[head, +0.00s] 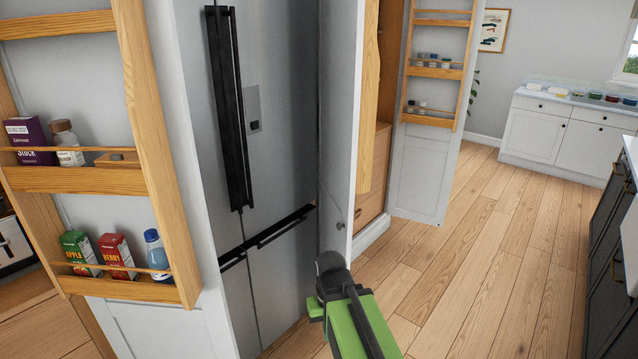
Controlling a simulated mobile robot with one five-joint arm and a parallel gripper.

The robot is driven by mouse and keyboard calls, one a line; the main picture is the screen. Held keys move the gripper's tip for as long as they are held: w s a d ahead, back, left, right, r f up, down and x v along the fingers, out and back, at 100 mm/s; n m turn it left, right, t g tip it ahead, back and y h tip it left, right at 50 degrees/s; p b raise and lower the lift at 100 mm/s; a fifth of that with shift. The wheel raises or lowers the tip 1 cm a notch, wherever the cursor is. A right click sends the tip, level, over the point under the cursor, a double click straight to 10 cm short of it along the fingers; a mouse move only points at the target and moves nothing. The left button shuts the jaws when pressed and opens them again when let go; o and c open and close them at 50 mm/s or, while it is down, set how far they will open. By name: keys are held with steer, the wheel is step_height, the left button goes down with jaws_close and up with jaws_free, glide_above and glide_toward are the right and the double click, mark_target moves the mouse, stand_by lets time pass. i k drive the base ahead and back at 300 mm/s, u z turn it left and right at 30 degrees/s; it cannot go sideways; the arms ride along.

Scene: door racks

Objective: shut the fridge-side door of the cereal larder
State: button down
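Two larders flank the fridge, and no cereal shows, so I cannot tell which is the cereal larder. Right of the fridge, a pale grey door (342,100) stands open, nearly edge-on to me, with a wooden rack on its right side and a small round knob low on its left face. Left of the fridge, another open door (60,100) shows its wooden racks with bottles and cartons. My gripper (328,264) is at the lower end of the edge-on door in the picture. Its fingers are dark and bunched; whether they touch the door is unclear.
The steel fridge (285,100) with black handles is shut between the doors. The right larder's far door (420,175) stands open with small jars on its racks. Wooden floor (480,250) is clear to the right. A dark counter (610,240) runs along the right edge.

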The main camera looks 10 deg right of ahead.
mark_target(348, 62)
steer(key=u, duration=3.5)
steer(key=k, duration=1.1)
steer(key=z, duration=1.85)
steer(key=i, duration=0.5)
steer(key=u, duration=0.1)
